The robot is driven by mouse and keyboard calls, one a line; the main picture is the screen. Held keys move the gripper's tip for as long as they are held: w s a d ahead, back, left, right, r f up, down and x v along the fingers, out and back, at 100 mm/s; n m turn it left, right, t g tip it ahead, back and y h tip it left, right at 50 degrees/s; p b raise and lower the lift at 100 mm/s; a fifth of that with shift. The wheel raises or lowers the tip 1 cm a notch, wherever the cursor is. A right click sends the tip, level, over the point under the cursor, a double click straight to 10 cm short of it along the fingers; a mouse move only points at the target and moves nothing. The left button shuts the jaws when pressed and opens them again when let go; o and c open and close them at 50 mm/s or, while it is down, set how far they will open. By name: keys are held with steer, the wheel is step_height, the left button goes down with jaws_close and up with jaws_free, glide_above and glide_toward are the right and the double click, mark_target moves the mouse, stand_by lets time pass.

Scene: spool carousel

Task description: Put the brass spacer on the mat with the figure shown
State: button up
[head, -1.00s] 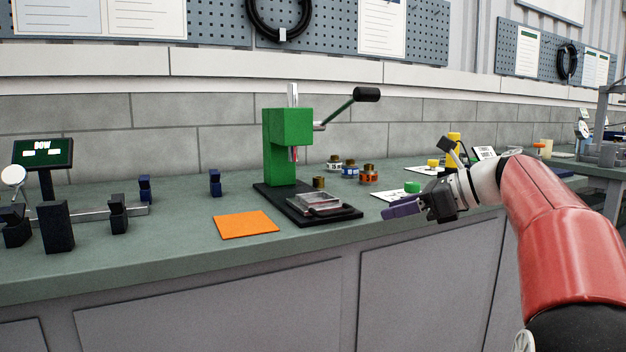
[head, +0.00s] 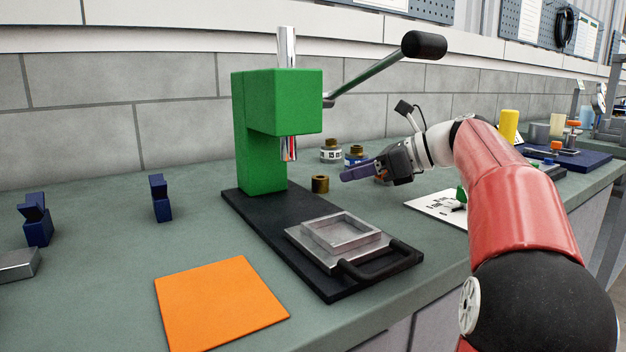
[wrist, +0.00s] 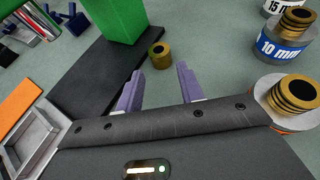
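An orange mat (head: 220,303) lies flat and bare on the bench, left of the press. A small hollow brass cylinder (head: 320,184) stands alone beside the press base; it also shows in the wrist view (wrist: 159,55). Several brass-topped pieces stand further right: one has a white band reading 15 mm (head: 331,154), one a blue band reading 10 mm (wrist: 284,48), and one (wrist: 296,96) is partly hidden by my gripper. My gripper (head: 345,178) is open and empty; in the wrist view its purple fingers (wrist: 159,78) point toward the lone cylinder, apart from it.
A green press (head: 270,110) with a raised lever stands on a black base (head: 275,240). A grey square tray (head: 340,240) with a black handle sits on that base. A white printed card (head: 432,205) lies to the right. Blue blocks (head: 160,198) stand at left.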

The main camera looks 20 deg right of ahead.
mark_target(327, 178)
steer(key=x, duration=0.7)
steer(key=shift+c, duration=0.5)
steer(key=c, duration=0.7)
